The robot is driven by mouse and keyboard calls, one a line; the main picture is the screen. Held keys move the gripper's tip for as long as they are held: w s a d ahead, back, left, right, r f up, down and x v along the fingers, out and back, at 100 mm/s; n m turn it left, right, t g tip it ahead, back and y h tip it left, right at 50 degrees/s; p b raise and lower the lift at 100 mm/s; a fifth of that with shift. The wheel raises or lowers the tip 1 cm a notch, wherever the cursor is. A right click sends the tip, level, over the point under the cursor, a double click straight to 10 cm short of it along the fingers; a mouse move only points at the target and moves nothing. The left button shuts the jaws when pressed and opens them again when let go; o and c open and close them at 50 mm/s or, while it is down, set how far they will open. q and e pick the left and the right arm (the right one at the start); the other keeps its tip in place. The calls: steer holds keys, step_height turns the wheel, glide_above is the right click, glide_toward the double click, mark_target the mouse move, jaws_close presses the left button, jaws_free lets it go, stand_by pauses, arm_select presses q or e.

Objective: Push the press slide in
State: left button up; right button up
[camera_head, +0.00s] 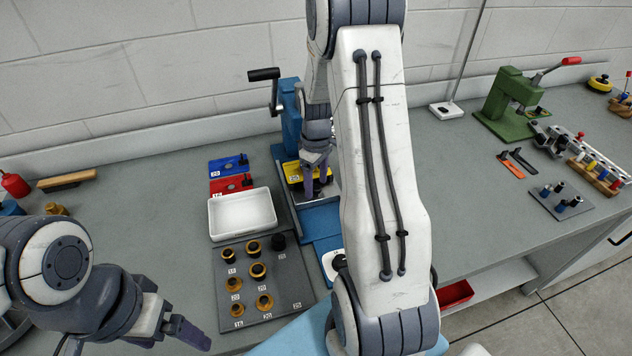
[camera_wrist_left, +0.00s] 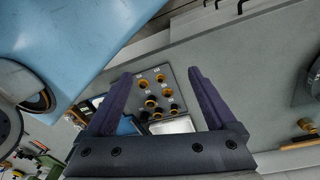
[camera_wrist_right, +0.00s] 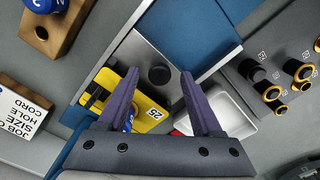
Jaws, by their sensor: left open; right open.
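The blue press (camera_head: 287,115) with a black crank handle stands against the wall. At its foot is the slide, a grey metal plate (camera_wrist_right: 135,50) with a round black knob (camera_wrist_right: 160,74), between pale rails. A yellow block (camera_head: 293,172) marked 25 sits at the slide; it also shows in the right wrist view (camera_wrist_right: 150,112). My right gripper (camera_head: 318,188) is open and empty over the slide, its fingertips on either side of the knob in the right wrist view; I cannot tell whether they touch it. My left gripper (camera_head: 190,338) is open and empty at the lower left, away from the press.
A white tray (camera_head: 243,231) and a grey board (camera_head: 292,293) with several bushings lie left of the slide. Blue (camera_head: 229,160) and red (camera_head: 231,190) blocks lie behind the tray. A green press (camera_head: 510,98) stands far right. My right arm hides part of the bench.

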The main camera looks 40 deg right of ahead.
step_height(320, 180, up, 10)
steer(key=shift+b, duration=0.35)
